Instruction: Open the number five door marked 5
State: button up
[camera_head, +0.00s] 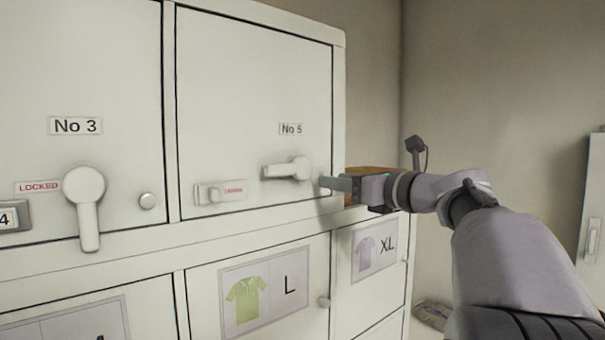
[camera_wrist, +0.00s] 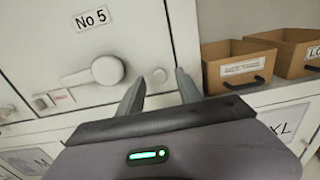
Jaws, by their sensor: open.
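The No 5 door (camera_head: 255,75) is a shut white door with a "No 5" label (camera_head: 291,129). Its lever handle (camera_head: 287,169) lies level, pointing left; in the wrist view the handle (camera_wrist: 98,72) is left of my fingers. A small latch (camera_head: 208,194) with a red-lettered label sits at the door's lower left; the lettering is too small to read. A small round knob (camera_wrist: 160,75) is at the door's lower right. My gripper (camera_head: 336,184) is open at the door's right edge, its fingers either side of the knob in the wrist view. I cannot tell whether they touch it.
The No 3 door (camera_head: 80,90) is to the left, its handle pointing down beside a LOCKED label. Drawers marked L (camera_head: 262,292) and XL (camera_head: 372,250) are below. Cardboard boxes (camera_wrist: 238,65) stand to the right of the door. A wall is behind my arm.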

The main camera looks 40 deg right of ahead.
jog(key=shift+w+a, duration=0.1)
jog(key=shift+w, duration=0.55)
jog(key=shift+s, duration=0.1)
grip_shut()
dwell(0.9)
